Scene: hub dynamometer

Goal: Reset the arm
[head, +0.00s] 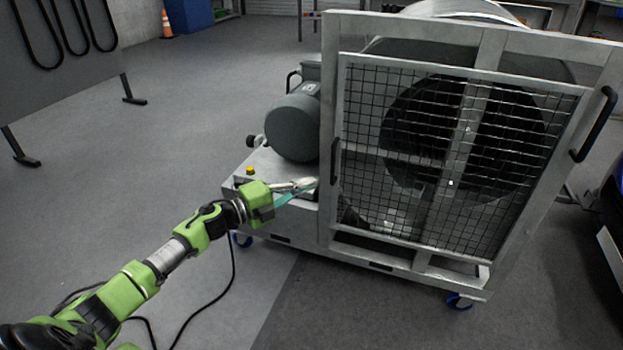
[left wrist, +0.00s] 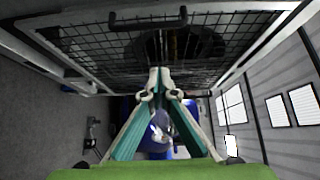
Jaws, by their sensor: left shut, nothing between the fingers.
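My left gripper (head: 306,184) is at the end of my green and black left arm, in front of the hub dynamometer (head: 330,215). In the head view its fingers point right, near the lower left part of the machine's frame. In the left wrist view its teal-lined fingers (left wrist: 158,76) meet at the tips, with nothing held between them. I cannot tell whether the tips touch the frame. My right gripper is not in view.
The dynamometer has a mesh guard (head: 400,150) with black handles, a grey motor (head: 293,127) and blue castors. A dark board with black belts (head: 60,80) stands at the left. An orange cone (head: 166,25) is at the back. Grey floor between them is clear.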

